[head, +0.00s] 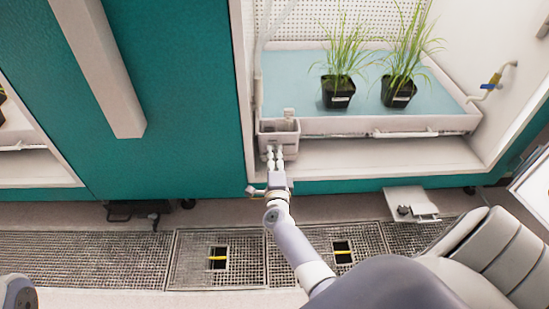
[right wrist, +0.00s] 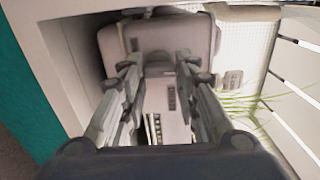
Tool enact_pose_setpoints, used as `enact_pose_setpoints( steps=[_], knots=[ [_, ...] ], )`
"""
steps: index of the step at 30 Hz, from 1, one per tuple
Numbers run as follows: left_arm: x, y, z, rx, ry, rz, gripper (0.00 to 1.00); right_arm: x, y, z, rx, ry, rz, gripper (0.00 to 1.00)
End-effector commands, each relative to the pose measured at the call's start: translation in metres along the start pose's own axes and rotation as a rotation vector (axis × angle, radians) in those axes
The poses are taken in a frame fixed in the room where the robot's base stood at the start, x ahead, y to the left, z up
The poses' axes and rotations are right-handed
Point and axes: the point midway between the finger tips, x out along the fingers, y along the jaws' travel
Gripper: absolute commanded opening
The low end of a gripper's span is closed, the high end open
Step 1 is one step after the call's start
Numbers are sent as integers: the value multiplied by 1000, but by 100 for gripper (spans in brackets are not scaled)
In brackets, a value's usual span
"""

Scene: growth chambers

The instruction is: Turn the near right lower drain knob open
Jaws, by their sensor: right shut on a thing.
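Two yellow knobs show in square openings of the floor grating in the head view, the left one (head: 218,257) and the right one (head: 343,257). Both lie roughly crosswise in the picture. I cannot tell which one the task names. My right gripper (head: 275,154) is away from both, at the front left corner of the growth chamber. It is shut on a grey box-like container (head: 279,127), which also shows in the right wrist view (right wrist: 195,35) between and beyond the fingers (right wrist: 160,68). The exact contact is partly hidden. My left gripper is not in view.
A blue-lined tray (head: 300,85) holds two potted grasses (head: 338,92). The teal cabinet front (head: 180,90) stands at left. Grating (head: 90,258) covers the floor, and a small white platform (head: 412,203) sits by the chamber base.

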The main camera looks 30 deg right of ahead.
Motion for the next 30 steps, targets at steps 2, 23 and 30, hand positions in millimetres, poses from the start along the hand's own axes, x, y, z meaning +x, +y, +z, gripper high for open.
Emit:
enact_pose_setpoints(
  steps=[2,23,30],
  knots=[
    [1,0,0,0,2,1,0,0,0,-1,4,3,0,5],
    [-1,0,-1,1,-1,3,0,-3,0,0,2,1,1,49],
    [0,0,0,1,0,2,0,-36,2,-1,2,2,4,49]
  ],
)
